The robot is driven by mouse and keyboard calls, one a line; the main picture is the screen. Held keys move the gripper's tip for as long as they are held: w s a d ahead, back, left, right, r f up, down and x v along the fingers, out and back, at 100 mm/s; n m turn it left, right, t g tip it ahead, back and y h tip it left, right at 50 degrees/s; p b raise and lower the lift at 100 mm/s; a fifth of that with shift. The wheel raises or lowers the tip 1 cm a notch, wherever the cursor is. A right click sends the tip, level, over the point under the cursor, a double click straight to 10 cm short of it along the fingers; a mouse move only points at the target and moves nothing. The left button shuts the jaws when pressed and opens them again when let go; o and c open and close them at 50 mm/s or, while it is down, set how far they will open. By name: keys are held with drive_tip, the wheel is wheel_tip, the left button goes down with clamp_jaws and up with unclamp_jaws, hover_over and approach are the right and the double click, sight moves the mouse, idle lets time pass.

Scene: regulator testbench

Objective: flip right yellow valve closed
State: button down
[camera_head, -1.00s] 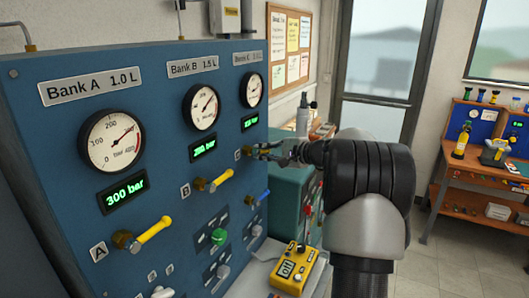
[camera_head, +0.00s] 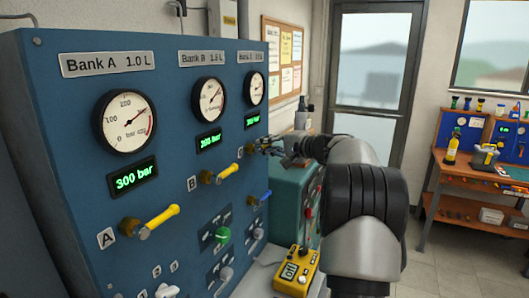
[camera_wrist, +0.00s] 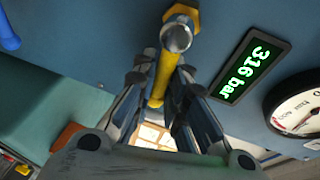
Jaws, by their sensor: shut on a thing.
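The right yellow valve, at bank C, is largely hidden behind my gripper (camera_head: 272,148) in the head view. In the wrist view its yellow handle (camera_wrist: 164,68) runs from the silver hub (camera_wrist: 176,37) down between my two fingers. My gripper (camera_wrist: 161,80) is shut on this handle, one finger on each side. In the wrist view a green display reading 316 bar (camera_wrist: 252,66) is beside the valve. The other yellow valves, at bank A (camera_head: 158,218) and bank B (camera_head: 228,174), have handles pointing up to the right.
The blue panel (camera_head: 75,125) carries gauges, displays and small knobs. A blue-handled valve (camera_head: 260,198) is below bank C. A yellow meter (camera_head: 297,268) lies on the ledge below. A teal cabinet (camera_head: 290,196) stands beyond the panel. The floor to the right is clear.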

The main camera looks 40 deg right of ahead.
drive_tip(key=shift+r, duration=0.1)
drive_tip(key=c, duration=1.9)
unclamp_jaws()
drive_tip(key=shift+s, duration=0.1)
drive_tip(key=v, duration=1.2)
